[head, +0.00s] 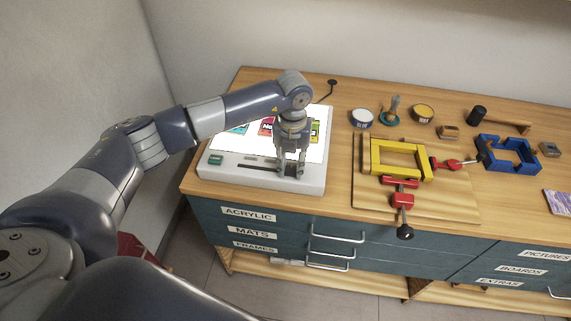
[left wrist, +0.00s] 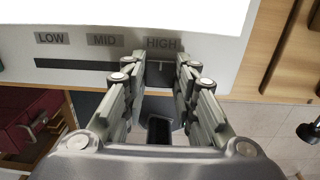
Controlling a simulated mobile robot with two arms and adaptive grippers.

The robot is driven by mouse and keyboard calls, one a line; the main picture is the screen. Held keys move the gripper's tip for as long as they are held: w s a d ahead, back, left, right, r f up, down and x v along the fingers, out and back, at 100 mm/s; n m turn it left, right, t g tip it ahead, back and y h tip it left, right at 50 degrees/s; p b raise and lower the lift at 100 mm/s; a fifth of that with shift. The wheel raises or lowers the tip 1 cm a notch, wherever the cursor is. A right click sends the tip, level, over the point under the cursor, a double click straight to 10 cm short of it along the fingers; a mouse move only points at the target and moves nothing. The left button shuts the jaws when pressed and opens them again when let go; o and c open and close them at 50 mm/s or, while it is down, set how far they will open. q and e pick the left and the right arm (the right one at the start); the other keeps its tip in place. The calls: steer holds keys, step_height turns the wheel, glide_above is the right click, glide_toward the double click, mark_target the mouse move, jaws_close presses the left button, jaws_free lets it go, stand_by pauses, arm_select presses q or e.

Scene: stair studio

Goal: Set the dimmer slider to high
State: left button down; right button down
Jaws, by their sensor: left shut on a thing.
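The light box (head: 213,172) is a white unit with a glowing top at the left end of the bench. Its front strip carries a dark dimmer slot (left wrist: 75,64), with the labels LOW (left wrist: 52,38), MID (left wrist: 105,40) and HIGH (left wrist: 162,43) above it in the left wrist view. My left gripper (head: 291,171) points down at the right part of the slot. In the left wrist view its fingertips (left wrist: 162,66) are shut on the slider knob below HIGH. My right gripper is out of view.
A yellow clamp frame (head: 373,158) with red clamps lies on a board right of the light box. A blue frame (head: 488,154) and small tins (head: 362,118) stand further right and behind. Drawers with handles (head: 338,238) are below the bench's front edge.

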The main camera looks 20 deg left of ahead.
mark_target(294, 169)
arm_select(q)
steer(key=c, duration=1.3)
jaws_free()
steer(key=shift+d, duration=0.25)
steer(key=shift+w, duration=0.1)
steer(key=shift+r, duration=0.1)
steer(key=shift+r, duration=0.35)
step_height(294, 169, up, 11)
steer(key=shift+r, duration=0.1)
